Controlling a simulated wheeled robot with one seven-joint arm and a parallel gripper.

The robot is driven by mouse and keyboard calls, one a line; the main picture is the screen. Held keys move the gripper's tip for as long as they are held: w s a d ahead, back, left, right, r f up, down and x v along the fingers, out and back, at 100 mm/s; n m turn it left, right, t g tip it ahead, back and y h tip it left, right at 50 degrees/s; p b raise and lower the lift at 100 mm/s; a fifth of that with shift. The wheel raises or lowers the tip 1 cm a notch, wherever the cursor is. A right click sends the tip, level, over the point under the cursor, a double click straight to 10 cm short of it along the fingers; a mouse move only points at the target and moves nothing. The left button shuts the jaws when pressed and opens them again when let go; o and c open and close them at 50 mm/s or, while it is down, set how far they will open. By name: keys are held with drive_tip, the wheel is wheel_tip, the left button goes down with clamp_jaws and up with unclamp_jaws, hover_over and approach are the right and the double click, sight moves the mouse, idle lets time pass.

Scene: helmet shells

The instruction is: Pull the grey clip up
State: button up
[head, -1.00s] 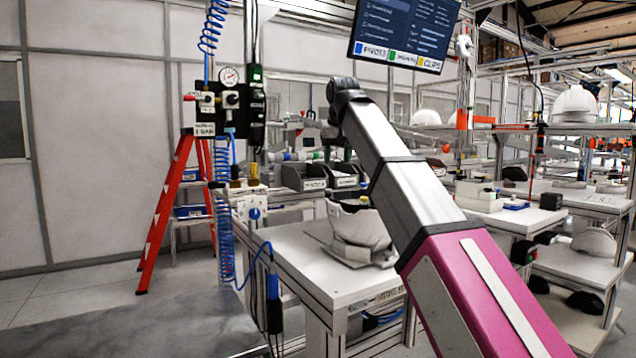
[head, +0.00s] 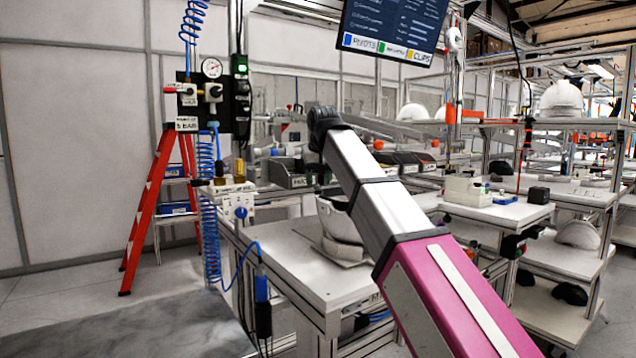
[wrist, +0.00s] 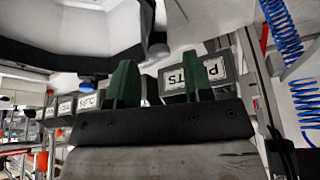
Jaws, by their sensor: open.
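In the wrist view my gripper (wrist: 157,62) shows two green fingers, spread apart with nothing between them. A white helmet shell (wrist: 85,20) with a dark rim fills the upper left, above the fingers. A dark grey piece (wrist: 154,30) hangs down at the shell's edge, just above the gap between the fingers. I cannot tell for sure if it is the grey clip. In the head view the shell (head: 338,222) sits on a support on the white workbench (head: 290,262), partly hidden by my arm. My gripper cannot be made out there.
Dark bins with labels (wrist: 196,76) stand behind the fingers. A blue coiled hose (head: 208,215) and an air panel (head: 212,95) stand left of the workbench. A red ladder (head: 150,205) is farther left. A screen (head: 390,30) hangs above. Floor at the lower left is clear.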

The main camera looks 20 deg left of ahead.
drive_tip(key=shift+w+a+f, duration=0.15)
drive_tip(key=shift+w+f, duration=0.05)
drive_tip(key=shift+f, duration=0.45)
clamp_jaws()
drive_tip(key=shift+r, duration=0.65)
unclamp_jaws()
